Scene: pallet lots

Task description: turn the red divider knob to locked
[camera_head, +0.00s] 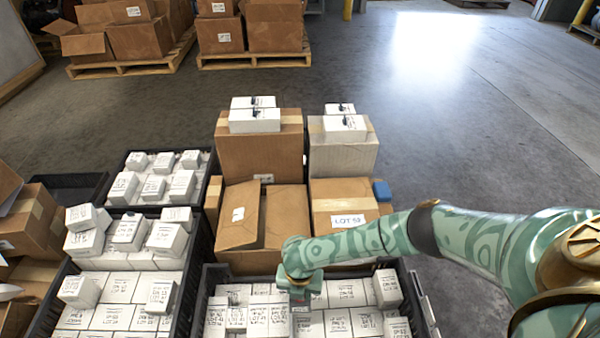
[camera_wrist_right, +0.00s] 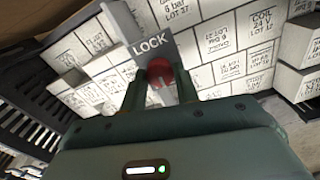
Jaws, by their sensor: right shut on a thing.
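The red divider knob (camera_wrist_right: 160,72) shows in the right wrist view, at the base of a grey strip (camera_wrist_right: 152,48) marked LOCK. My right gripper (camera_wrist_right: 162,88) is shut on the knob, one finger on each side of it. In the head view my right gripper (camera_head: 300,290) reaches down over the front black crate (camera_head: 205,292) of white boxes. The knob is mostly hidden there under the gripper. I cannot tell the knob's exact turn angle. My left gripper is not in view.
White labelled boxes (camera_wrist_right: 225,45) pack the crate closely around the knob. A brown carton (camera_head: 350,205) marked LOT stands just behind the crate. More filled crates (camera_head: 200,245) stand at the left. The floor (camera_head: 480,130) at the right is clear.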

